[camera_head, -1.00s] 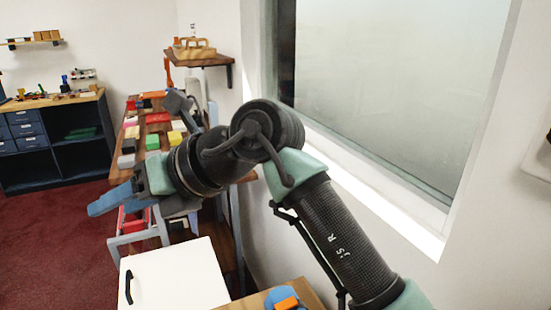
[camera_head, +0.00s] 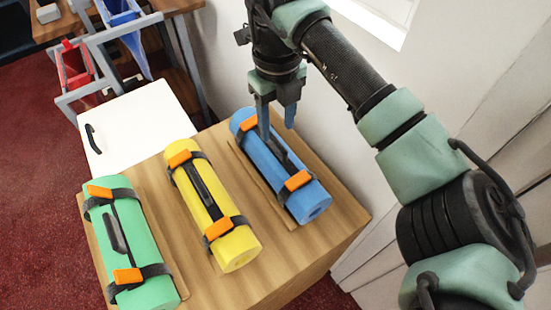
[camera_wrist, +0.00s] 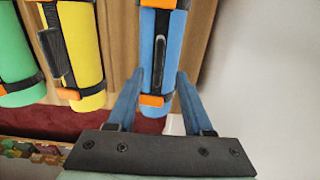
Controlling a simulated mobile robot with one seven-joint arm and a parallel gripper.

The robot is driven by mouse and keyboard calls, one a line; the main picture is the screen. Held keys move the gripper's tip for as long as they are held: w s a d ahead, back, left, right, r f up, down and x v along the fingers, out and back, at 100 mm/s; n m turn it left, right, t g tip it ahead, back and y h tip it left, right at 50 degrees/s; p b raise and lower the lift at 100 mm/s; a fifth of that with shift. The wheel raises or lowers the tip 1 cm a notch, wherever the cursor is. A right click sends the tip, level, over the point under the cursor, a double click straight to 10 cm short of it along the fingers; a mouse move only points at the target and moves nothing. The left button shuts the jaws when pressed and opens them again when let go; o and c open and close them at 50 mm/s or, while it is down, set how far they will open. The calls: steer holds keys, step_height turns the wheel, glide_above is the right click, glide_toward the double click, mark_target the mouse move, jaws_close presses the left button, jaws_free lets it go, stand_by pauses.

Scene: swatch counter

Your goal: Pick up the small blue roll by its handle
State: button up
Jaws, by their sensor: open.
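The blue roll (camera_head: 269,163) lies on a wooden-topped cabinet, at the right of a row of three rolls. Two dark straps with orange tabs go around it, and a dark handle (camera_head: 285,155) runs along its top between them. My gripper (camera_head: 278,130) points down over the roll, near the handle, with its jaws open and nothing between them. In the wrist view, the blue roll (camera_wrist: 176,48) and its handle (camera_wrist: 159,52) appear ahead of the spread fingers (camera_wrist: 160,74), roughly in line with the gap. The exact height above the handle is unclear.
A yellow roll (camera_head: 188,188) and a green roll (camera_head: 130,250), also strapped, lie to the left on the wooden top (camera_head: 272,257). A wall and window are close on the right. A white cabinet (camera_head: 130,122) with a black handle stands behind.

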mark_target(276, 139)
step_height(276, 139, down, 5)
steer(key=shift+a+f, duration=0.15)
jaws_close()
stand_by(0.4)
stand_by(1.1)
